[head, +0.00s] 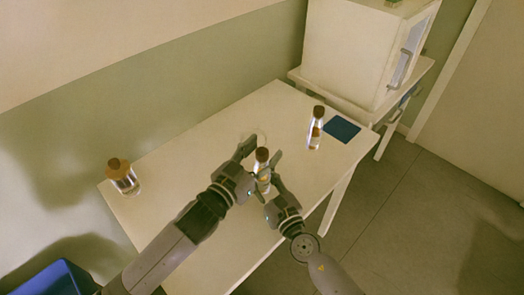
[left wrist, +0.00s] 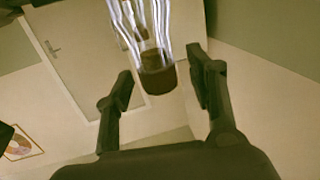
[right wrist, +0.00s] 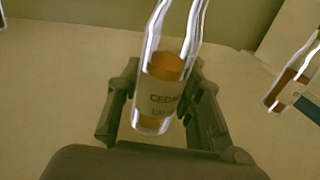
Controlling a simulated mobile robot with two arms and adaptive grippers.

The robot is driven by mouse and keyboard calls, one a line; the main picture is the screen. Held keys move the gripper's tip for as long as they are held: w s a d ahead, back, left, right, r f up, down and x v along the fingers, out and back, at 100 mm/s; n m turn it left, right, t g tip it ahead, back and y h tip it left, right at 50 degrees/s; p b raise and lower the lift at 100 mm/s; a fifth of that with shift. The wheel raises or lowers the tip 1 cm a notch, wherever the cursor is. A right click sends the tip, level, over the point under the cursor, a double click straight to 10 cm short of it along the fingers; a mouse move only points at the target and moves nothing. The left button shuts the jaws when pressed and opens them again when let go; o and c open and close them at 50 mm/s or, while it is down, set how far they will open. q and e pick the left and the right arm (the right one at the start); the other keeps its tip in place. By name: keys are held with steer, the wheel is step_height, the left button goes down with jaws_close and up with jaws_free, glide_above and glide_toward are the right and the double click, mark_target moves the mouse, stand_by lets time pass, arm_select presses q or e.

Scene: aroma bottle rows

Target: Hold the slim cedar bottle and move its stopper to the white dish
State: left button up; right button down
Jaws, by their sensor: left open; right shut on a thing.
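The slim cedar bottle (head: 263,178) stands upright on the table, clear glass with amber liquid. Its label reads "CEDAR" in the right wrist view (right wrist: 160,98). Its brown stopper (head: 261,154) sits in the neck and also shows in the left wrist view (left wrist: 157,76). My right gripper (head: 267,182) is shut on the bottle's body. My left gripper (head: 258,157) is open at the stopper; its fingers (left wrist: 160,68) stand on either side of it with gaps. A faint pale round rim behind my left gripper looks like the white dish (head: 263,132), partly hidden.
Another slim bottle with a brown stopper (head: 316,130) stands to the right, beside a dark blue mat (head: 342,129). A wider stoppered bottle (head: 123,179) stands at the table's left end. A white cabinet (head: 350,50) is behind. The table (head: 180,150) is clear between.

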mark_target(262, 151)
arm_select(q)
steer(key=shift+w, duration=0.1)
steer(key=shift+c, duration=0.3)
jaws_close()
stand_by(0.4)
steer(key=shift+r, duration=0.2)
stand_by(0.3)
steer(key=shift+r, duration=0.95)
steer(key=shift+r, duration=2)
arm_select(e)
steer(key=c, duration=1)
jaws_free()
steer(key=shift+c, duration=0.2)
